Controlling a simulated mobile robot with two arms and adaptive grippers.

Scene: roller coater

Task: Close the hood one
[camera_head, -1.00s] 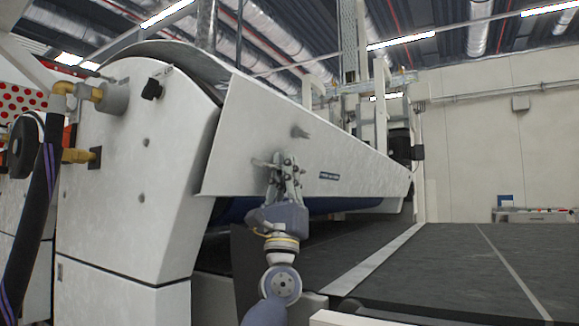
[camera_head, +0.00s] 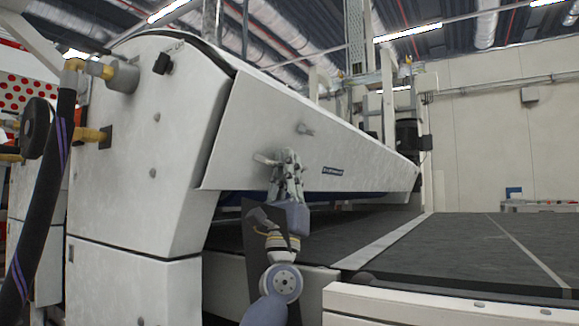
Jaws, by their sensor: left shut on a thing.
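The hood (camera_head: 260,125) is a long pale grey metal panel on the front of the white roller coater. It slopes down to the right and shows a small dark label. A gap shows under its lower edge, with a strip of blue roller partly visible. My left gripper (camera_head: 278,163) comes up from below and is shut on the handle (camera_head: 266,160) at the hood's lower edge. The fingers cover much of the handle. A second small knob (camera_head: 304,129) sits higher on the panel. My right gripper is not in view.
The white machine side (camera_head: 140,150) stands at the left, with a dark hose (camera_head: 45,190) and brass fittings. A dark conveyor bed (camera_head: 460,245) with a pale strip extends to the right. A white ledge (camera_head: 430,305) is in the right foreground.

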